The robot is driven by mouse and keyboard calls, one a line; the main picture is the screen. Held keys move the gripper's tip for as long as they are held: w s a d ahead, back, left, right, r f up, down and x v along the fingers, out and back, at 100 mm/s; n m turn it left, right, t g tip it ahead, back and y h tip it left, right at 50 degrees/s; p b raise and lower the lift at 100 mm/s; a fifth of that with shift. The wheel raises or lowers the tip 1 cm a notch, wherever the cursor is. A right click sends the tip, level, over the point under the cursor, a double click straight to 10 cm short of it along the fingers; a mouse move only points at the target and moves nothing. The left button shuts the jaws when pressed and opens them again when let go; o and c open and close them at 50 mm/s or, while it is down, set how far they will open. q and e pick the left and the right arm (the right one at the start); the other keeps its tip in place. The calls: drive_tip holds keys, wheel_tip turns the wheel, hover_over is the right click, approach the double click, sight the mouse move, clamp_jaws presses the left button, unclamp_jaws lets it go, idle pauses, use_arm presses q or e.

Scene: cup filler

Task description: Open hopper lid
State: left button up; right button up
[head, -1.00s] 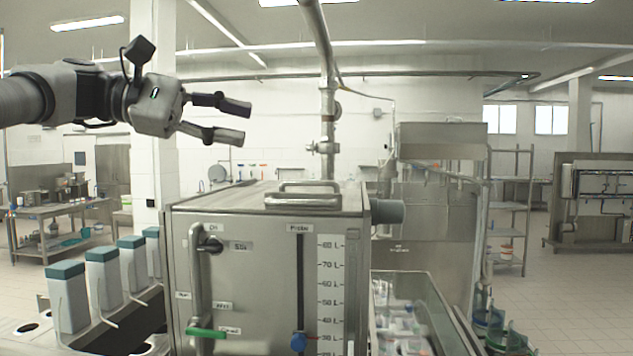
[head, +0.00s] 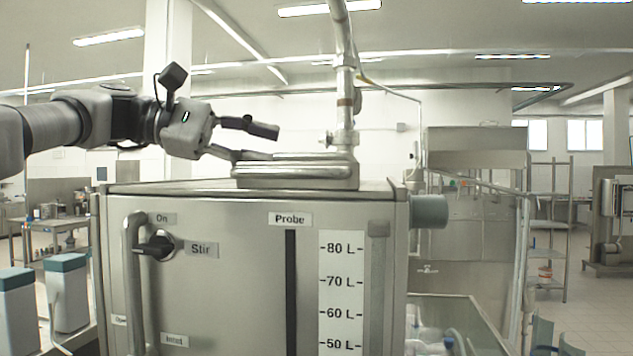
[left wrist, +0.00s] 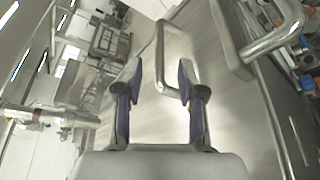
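The hopper (head: 240,260) is a steel box in front of me in the head view. Raised metal lid fittings with bar handles (head: 300,170) sit on its top. My left gripper (head: 266,143) is open, tilted downward to the right, at the left end of these fittings. In the left wrist view, a metal handle bar (left wrist: 162,55) shows between the open fingers (left wrist: 161,80), above the bare steel top. I cannot tell whether the fingers touch it. A raised block with a second bar (left wrist: 272,35) is at the right there. My right gripper is not in view.
A vertical pipe (head: 345,90) rises behind the lid. The hopper front has a Stir knob (head: 155,246) and a bent pipe (head: 130,280). A grey cylinder (head: 429,211) juts from its right side. Teal-topped containers (head: 67,263) stand at the left.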

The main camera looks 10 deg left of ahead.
sight(297, 154)
use_arm(q)
drive_tip(key=shift+w+d+f, duration=0.15)
drive_tip(key=shift+w+d, duration=0.1)
drive_tip(key=p+x, duration=0.1)
drive_tip(key=x, duration=0.6)
drive_tip(key=shift+d, duration=0.3)
drive_tip(key=shift+w+a, duration=0.15)
drive_tip(key=shift+a, duration=0.1)
clamp_jaws()
